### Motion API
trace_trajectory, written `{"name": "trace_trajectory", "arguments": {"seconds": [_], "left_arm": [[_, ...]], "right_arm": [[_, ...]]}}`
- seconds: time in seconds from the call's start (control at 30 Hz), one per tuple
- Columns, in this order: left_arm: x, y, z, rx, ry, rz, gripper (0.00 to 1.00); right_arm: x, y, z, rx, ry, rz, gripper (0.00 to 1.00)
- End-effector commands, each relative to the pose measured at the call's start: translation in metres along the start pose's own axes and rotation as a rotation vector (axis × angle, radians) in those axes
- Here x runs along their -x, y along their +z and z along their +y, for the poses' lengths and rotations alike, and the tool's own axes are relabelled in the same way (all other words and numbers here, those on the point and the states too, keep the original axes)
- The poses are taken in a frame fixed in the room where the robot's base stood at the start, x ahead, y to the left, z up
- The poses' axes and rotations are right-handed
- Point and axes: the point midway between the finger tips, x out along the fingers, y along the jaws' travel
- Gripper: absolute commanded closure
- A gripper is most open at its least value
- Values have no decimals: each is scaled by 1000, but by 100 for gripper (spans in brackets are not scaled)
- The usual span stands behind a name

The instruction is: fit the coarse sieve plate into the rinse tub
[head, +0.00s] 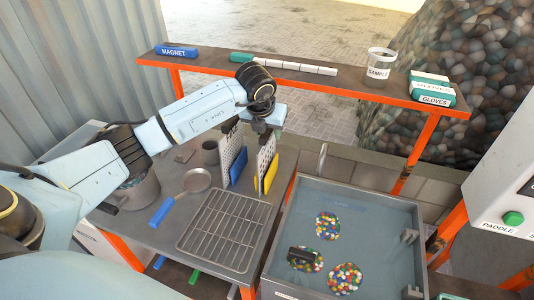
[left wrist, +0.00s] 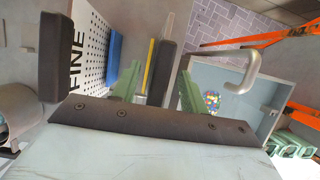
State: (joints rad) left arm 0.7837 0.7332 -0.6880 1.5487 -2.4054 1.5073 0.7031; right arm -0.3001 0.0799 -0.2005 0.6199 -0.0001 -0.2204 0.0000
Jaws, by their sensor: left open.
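A plate with a yellow edge (head: 270,172) stands upright on the bench; its label is hidden. It shows nearly edge-on in the left wrist view (left wrist: 151,62). Beside it on the left stands a perforated plate with a blue edge (head: 238,168), marked FINE in the left wrist view (left wrist: 92,45). My left gripper (head: 264,134) is at the top of the yellow-edged plate. Its green fingers (left wrist: 156,90) are open, one on each side of that plate's dark grip (left wrist: 170,70); contact cannot be told. The grey rinse tub (head: 385,203) is to the right. My right gripper is out of view.
Coloured pellets (head: 343,278) lie in patches in the tub, with a dark block (head: 301,254) on one. A tap (head: 322,160) stands at its back edge. An orange-framed shelf (head: 345,87) runs behind.

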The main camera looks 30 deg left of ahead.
Motion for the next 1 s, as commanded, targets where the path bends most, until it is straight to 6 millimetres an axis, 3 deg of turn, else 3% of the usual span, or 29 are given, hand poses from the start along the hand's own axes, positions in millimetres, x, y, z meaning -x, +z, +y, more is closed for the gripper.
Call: {"name": "trace_trajectory", "arguments": {"seconds": [0.23, 0.6, 1.0], "left_arm": [[-3, 0, 0, -1, 1, -1, 56], [-3, 0, 0, -1, 1, -1, 100], [-1, 2, 0, 0, 0, -3, 100]], "right_arm": [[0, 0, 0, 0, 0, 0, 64], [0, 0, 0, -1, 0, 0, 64], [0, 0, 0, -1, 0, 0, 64]]}}
